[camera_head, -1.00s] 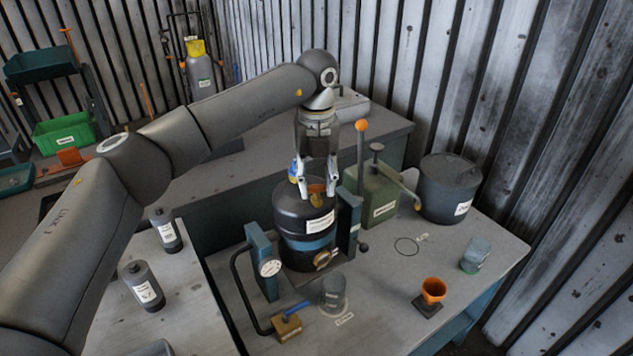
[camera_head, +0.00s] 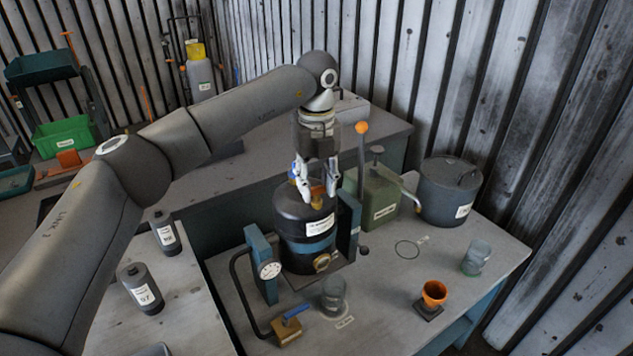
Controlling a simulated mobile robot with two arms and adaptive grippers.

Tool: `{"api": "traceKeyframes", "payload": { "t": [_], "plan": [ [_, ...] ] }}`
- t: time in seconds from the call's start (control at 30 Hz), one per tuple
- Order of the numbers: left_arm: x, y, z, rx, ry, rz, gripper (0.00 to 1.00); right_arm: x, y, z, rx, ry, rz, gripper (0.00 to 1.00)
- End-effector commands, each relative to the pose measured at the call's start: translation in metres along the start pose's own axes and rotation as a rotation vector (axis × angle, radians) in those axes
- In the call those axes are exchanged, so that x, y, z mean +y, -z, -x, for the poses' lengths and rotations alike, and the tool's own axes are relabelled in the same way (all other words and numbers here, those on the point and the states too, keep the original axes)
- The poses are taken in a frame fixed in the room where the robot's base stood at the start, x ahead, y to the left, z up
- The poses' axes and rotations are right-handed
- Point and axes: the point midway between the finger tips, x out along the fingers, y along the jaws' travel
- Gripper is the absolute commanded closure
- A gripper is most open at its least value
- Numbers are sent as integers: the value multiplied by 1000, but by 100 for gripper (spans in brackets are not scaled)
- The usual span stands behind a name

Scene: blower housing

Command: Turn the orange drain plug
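The black housing (camera_head: 303,222) stands upright in a blue clamp frame on the workbench, with a white label and a blue band. A small orange-brown part, seemingly the drain plug (camera_head: 318,197), shows at its top between my fingers. My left gripper (camera_head: 318,194) points straight down over the housing's top, one finger on each side of this part. The fingers are apart, and I cannot tell whether they press on it. The fingers partly hide the plug and the housing's top. My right gripper is not in view.
A green box pump (camera_head: 382,203) with an orange-knobbed lever and a dark lidded pot (camera_head: 448,190) stand close to the right. A glass jar (camera_head: 333,293), an orange cup (camera_head: 433,293) and a brass valve block (camera_head: 287,331) are in front.

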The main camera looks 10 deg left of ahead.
Motion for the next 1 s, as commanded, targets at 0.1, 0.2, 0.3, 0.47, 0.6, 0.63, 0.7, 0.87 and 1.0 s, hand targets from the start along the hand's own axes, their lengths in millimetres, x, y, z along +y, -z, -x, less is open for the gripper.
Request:
{"api": "traceKeyframes", "payload": {
  "t": [0.1,0.2,0.3,0.47,0.6,0.63,0.7,0.87,1.0],
  "plan": [
    [0,-1,2,-4,4,1,50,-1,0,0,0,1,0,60],
    [0,-1,1,-3,3,0,43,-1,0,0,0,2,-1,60],
    [0,-1,1,-2,2,0,43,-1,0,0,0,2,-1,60],
    [0,0,1,-1,1,0,43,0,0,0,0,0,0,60],
    [-1,-1,11,-3,3,0,43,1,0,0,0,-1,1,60],
    [-1,-1,16,-3,3,-1,43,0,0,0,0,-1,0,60],
    [-1,0,29,-5,4,0,43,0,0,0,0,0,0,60],
    [-1,-1,64,-5,5,1,43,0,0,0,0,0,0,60],
    [-1,-1,92,-3,3,2,43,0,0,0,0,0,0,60]
  ]
}}
